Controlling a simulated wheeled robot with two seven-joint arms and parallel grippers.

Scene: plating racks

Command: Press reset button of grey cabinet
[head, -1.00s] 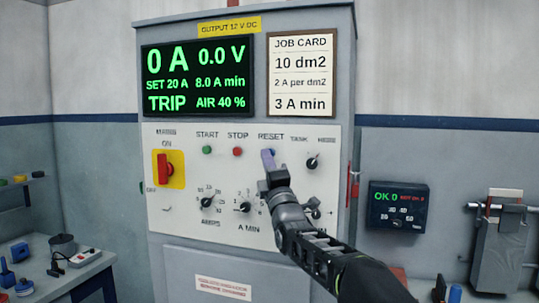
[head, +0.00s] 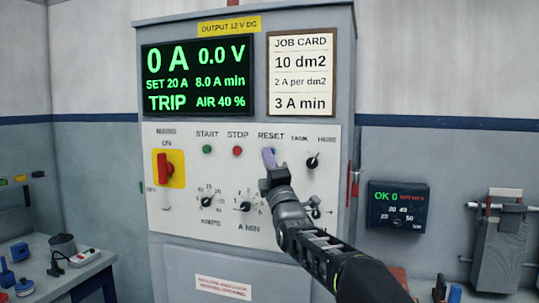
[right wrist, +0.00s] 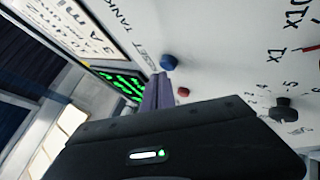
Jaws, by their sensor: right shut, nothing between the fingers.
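The grey cabinet (head: 344,60) stands upright in the middle of the head view. Its white panel has a green START button (head: 207,150), a red STOP button (head: 238,152) and the RESET label (head: 271,136). The blue reset button (right wrist: 168,62) shows in the right wrist view; in the head view my gripper hides it. My right gripper (head: 268,158) is shut and empty, its tips just below the RESET label. In the right wrist view the purple fingers (right wrist: 157,90) end close to the blue button; I cannot tell whether they touch. The display (head: 197,78) reads TRIP.
A red mains switch (head: 164,168) is on the panel's left, and several black knobs (head: 207,202) sit low on it. A TANK knob (head: 312,162) is right of the gripper. A blue bench (head: 88,268) stands at left and a wall meter (head: 398,206) at right.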

